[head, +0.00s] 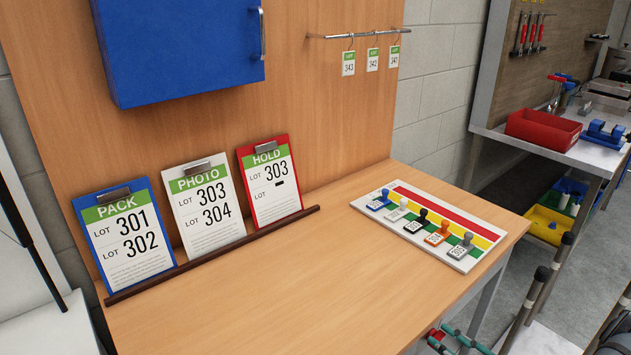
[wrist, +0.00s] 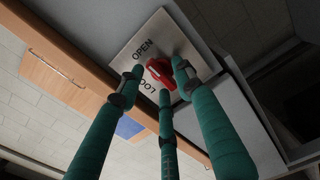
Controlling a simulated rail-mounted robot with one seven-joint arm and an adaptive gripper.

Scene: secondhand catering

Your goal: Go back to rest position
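In the wrist view, the three green fingers of my gripper (wrist: 158,75) reach toward a red knob (wrist: 158,71) on a pale square plate (wrist: 136,45). The plate carries the word OPEN and a second, upside-down word partly covered by the fingers. The fingertips stand spread around the knob, with a gap on its left side. The right and middle fingertips overlap it in the picture, and I cannot tell whether they touch it. Nothing is held away from the plate. In the head view, green finger parts (head: 462,338) show at the bottom edge, below the table.
The wooden table (head: 300,290) holds a stamp board (head: 470,250) at its right end and several clipboards (head: 206,203) along the back. A blue cabinet (head: 180,50) and a rail with tags (head: 355,34) hang above. A side bench (head: 560,150) with a red bin (head: 543,128) stands right.

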